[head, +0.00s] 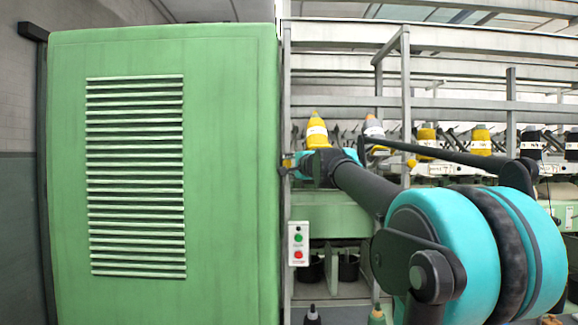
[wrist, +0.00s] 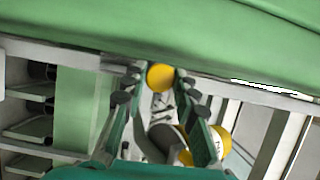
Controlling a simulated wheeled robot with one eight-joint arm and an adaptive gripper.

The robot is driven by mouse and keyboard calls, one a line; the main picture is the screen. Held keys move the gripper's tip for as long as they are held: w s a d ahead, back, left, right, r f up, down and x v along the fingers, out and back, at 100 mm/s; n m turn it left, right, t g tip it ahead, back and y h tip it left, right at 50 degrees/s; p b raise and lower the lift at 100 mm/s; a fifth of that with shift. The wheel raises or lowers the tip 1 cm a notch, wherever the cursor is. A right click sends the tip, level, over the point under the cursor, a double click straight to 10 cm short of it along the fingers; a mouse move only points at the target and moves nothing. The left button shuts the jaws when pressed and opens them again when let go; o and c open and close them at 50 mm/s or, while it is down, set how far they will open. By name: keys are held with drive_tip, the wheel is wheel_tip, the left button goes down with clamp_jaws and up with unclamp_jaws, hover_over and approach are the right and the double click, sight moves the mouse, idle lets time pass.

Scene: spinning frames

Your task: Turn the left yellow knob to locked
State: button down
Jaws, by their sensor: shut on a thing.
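The yellow knob (wrist: 160,77) shows as a round yellow end between my fingertips in the wrist view, at the edge of the green panel. My gripper (wrist: 158,84) is shut on it, with one finger on either side. In the head view my gripper (head: 292,164) is at the right edge of the green cabinet (head: 230,150), and a small yellow-orange bit shows at its tip. The knob's marking and its turned position cannot be made out.
A yellow-and-white bobbin (head: 317,135) stands just behind my gripper. A control box (head: 298,244) with green and red buttons hangs below it. Grey frame posts (head: 405,90) and more bobbins (head: 481,140) are to the right.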

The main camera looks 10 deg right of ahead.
drive_tip(key=shift+n, duration=0.3)
drive_tip(key=n+g+h, duration=0.1)
drive_tip(key=n, duration=0.2)
drive_tip(key=shift+r, duration=0.1)
drive_tip(key=shift+a+r+n+g+h, duration=0.1)
drive_tip(key=shift+n+g+h, duration=0.6)
drive_tip(key=shift+n, duration=1)
drive_tip(key=c, duration=1.2)
unclamp_jaws()
drive_tip(key=shift+s, duration=0.1)
drive_tip(key=shift+v, duration=3.9)
